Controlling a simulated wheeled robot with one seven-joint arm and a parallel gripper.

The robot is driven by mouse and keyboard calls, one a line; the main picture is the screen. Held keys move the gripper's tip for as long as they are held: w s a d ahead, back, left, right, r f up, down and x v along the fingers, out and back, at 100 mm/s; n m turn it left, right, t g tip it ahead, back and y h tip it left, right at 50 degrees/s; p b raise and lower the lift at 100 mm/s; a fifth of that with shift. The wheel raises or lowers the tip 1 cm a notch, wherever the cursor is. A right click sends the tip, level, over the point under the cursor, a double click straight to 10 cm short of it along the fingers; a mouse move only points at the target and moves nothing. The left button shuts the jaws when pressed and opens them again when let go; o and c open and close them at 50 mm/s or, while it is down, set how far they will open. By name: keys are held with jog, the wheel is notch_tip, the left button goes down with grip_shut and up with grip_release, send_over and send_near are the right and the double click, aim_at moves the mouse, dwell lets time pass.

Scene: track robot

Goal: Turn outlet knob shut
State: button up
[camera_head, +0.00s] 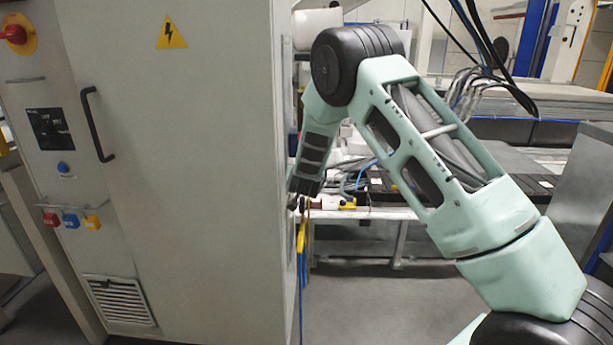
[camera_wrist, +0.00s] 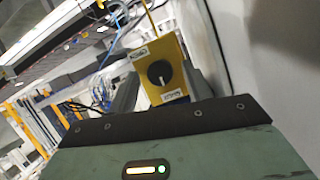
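In the wrist view, a yellow box (camera_wrist: 172,58) carries a round black outlet knob (camera_wrist: 158,73) with a white pointer mark. The mark points down toward the lower white label (camera_wrist: 172,96); another label (camera_wrist: 139,52) sits at the upper left. The lettering is too small to read surely. My gripper (camera_wrist: 157,86) is open, with one dark finger on each side of the box and knob. Nothing is seen held, and contact cannot be told. In the head view, my arm reaches down beside the cabinet's right edge; the knob is not visible there.
A tall grey cabinet (camera_head: 200,180) with a black handle (camera_head: 97,125) and coloured sockets (camera_head: 70,219) fills the left. A white-framed bench (camera_head: 385,213) with cables stands behind my arm. A pale wall (camera_wrist: 275,70) rises close on the right in the wrist view.

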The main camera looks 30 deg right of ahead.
jog(key=v, duration=1.7)
jog(key=shift+s+a+r, duration=0.1)
jog(key=shift+a, duration=0.05)
